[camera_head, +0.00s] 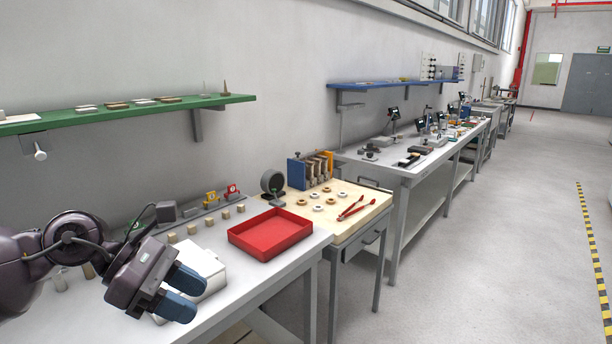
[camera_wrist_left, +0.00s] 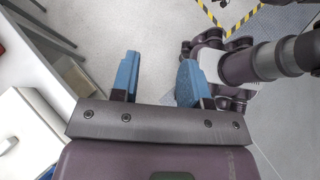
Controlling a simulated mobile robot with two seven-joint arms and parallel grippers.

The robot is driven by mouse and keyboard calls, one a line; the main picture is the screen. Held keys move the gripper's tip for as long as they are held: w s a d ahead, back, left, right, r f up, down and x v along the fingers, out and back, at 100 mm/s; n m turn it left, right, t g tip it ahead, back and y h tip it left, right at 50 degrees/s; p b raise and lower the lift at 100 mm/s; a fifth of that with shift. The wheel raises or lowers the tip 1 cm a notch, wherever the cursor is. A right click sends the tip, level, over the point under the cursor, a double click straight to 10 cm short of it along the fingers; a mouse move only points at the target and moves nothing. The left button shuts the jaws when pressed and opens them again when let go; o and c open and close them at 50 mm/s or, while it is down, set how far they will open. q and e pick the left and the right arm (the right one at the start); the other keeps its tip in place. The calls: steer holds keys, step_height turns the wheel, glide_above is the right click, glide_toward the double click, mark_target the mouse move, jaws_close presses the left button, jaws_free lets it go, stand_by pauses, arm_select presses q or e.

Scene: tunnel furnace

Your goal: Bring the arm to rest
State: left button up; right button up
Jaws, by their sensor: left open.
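My left gripper (camera_head: 183,291) comes in from the left in the head view, with its two blue fingers apart. It is raised over the near end of the white workbench, in front of a white box-like object (camera_head: 204,268) that it partly hides. In the left wrist view the gripper (camera_wrist_left: 158,80) is open, with nothing between its fingers. Grey floor shows beyond the fingertips, and parts of my own body show at the right. My right gripper is not seen in the head view.
A red tray (camera_head: 270,234) sits on the bench to the right of the gripper. Several small tan blocks (camera_head: 207,221) stand in a row behind. A green shelf (camera_head: 120,110) is on the wall above. Red tongs (camera_head: 356,209) lie on the wooden table. Open floor (camera_head: 500,240) is at the right.

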arm_select(q)
steer(key=w+d+r+n+t+h, duration=0.35)
steer(key=n+h, duration=0.25)
steer(key=n, duration=0.3)
steer(key=w+a+f+n+t+y, duration=0.25)
steer(key=n+t, duration=0.35)
steer(key=n, duration=0.4)
steer(key=w+a+f+n+t+y, duration=0.1)
steer(key=w+a+f+n+t, duration=0.15)
steer(key=n+t, duration=0.6)
steer(key=s+a+f+n+g+y, duration=0.1)
steer(key=a+f+n+y, duration=0.15)
steer(key=f+n, duration=0.35)
steer(key=s+a+f+n+y, duration=0.2)
steer(key=f+n+y, duration=0.2)
steer(key=f+n, duration=0.1)
steer(key=s+a+f+n+g+y, duration=0.1)
steer(key=a+f+n+y, duration=0.15)
steer(key=f+n, duration=0.35)
steer(key=s+a+f+n+g+y, duration=0.2)
steer(key=s+f+n, duration=0.6)
steer(key=s+f, duration=1.1)
steer(key=s+g+y, duration=0.2)
steer(key=g, duration=0.1)
steer(key=shift+s, duration=0.25)
steer(key=shift+y, duration=0.25)
